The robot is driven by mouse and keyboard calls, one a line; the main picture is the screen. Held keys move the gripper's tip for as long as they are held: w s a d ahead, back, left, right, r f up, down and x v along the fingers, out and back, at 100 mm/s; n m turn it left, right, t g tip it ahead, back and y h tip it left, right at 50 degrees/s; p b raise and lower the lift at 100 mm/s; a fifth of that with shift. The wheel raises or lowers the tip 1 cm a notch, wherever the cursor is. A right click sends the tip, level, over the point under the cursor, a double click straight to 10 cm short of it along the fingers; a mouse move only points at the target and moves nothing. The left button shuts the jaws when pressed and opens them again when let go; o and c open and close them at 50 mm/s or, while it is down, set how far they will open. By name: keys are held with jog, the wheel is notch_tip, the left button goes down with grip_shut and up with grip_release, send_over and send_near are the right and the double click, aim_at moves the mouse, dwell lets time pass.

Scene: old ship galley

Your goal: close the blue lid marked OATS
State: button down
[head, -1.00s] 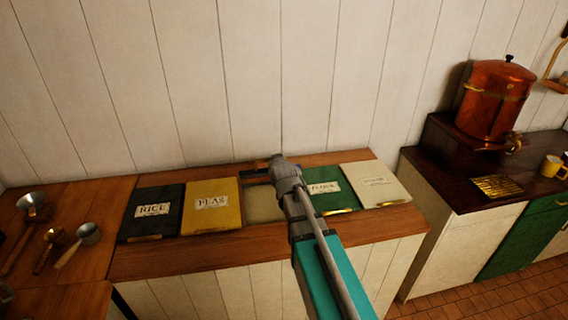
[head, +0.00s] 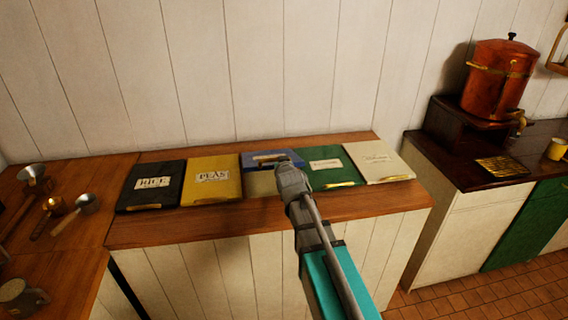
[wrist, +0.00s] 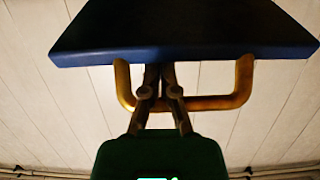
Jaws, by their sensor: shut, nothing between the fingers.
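The blue lid (head: 256,155) stands in the middle of the row of lids, partly open and tilted over its bin. Part of it is hidden behind my gripper (head: 279,166), and I cannot read its label. The pale opening of the bin (head: 261,187) shows in front of and below it. In the wrist view the lid's dark blue underside and edge (wrist: 190,35) fill the top. Its brass handle (wrist: 215,103) hangs just below. My gripper (wrist: 160,72) is shut and empty, its fingers crossing the handle near its left end, close to the lid's edge. Contact is unclear.
The black RICE lid (head: 151,184) and yellow PEAS lid (head: 211,180) lie shut on the left. A green lid (head: 330,167) and a cream lid (head: 379,161) lie shut on the right. Scoops (head: 85,203) lie farther left. A copper urn (head: 495,80) stands on the right counter.

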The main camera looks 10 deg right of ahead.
jog(key=shift+s+f+b, duration=0.3)
jog(key=shift+f+b, duration=0.3)
jog(key=shift+f, duration=0.1)
jog(key=shift+s+f+b, duration=0.25)
jog(key=shift+f+b, duration=0.3)
jog(key=shift+f, duration=0.2)
jog(key=shift+s+f+b, duration=0.3)
jog(key=shift+f+b, duration=0.3)
jog(key=shift+f, duration=0.1)
